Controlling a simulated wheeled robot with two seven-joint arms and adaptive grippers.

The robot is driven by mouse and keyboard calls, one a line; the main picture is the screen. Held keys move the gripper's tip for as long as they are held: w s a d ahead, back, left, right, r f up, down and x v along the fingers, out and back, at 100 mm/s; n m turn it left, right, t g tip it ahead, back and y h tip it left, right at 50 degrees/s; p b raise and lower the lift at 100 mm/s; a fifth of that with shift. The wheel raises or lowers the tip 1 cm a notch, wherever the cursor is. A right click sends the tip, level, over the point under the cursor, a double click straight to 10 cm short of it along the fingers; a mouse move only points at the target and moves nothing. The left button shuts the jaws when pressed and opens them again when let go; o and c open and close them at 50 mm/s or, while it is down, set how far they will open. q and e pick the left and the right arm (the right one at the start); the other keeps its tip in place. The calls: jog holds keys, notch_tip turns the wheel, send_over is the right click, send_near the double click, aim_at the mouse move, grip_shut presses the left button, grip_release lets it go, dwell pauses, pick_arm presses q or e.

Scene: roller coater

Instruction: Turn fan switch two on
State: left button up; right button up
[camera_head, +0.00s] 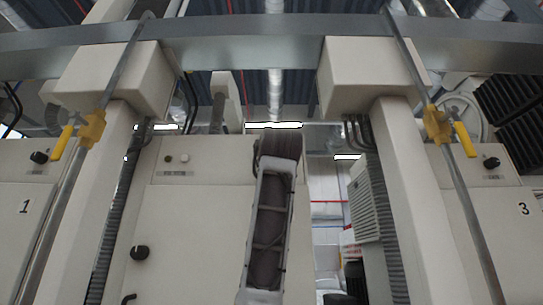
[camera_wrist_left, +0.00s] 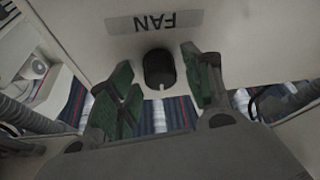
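The fan switch is a black round knob (camera_wrist_left: 158,68) on a pale panel in the left wrist view, beside an upside-down FAN label (camera_wrist_left: 154,22). A small pale mark on the knob points to the bottom of the picture. My left gripper (camera_wrist_left: 157,57) is open, with one green-padded finger on each side of the knob. Gaps show between the knob and both fingers. In the head view my left arm's raised links cover part of the middle cabinet (camera_head: 205,220), and the gripper and fan knob are hidden there. My right gripper is in neither view.
Cabinets marked 1 (camera_head: 24,206) and 3 (camera_head: 523,209) stand at either side. The middle cabinet also has another black knob (camera_head: 140,252) and small buttons (camera_head: 185,158). Metal poles with yellow valve handles (camera_head: 63,141) and a beam (camera_head: 240,50) cross in front.

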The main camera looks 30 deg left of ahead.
pick_arm(q)
jog(key=c, duration=0.8)
jog(key=shift+s+a+m+t+h+b, duration=0.1)
jog(key=shift+m+t+h+b, duration=0.25)
jog(key=shift+m, duration=0.65)
jog(key=shift+s+a+r+m+h+p, duration=0.1)
jog(key=shift+m+h, duration=1.5)
jog(key=shift+m, duration=2.05)
jog(key=shift+s+a+r+m+h+p, duration=0.15)
jog(key=shift+m+h, duration=1.4)
jog(key=shift+m, duration=2.05)
jog(key=shift+w+a+r+m+h+p, duration=0.1)
jog(key=shift+m+h, duration=1.5)
jog(key=shift+m, duration=2.05)
jog(key=shift+f, duration=0.1)
jog(key=o, duration=1)
jog(key=shift+d, duration=0.1)
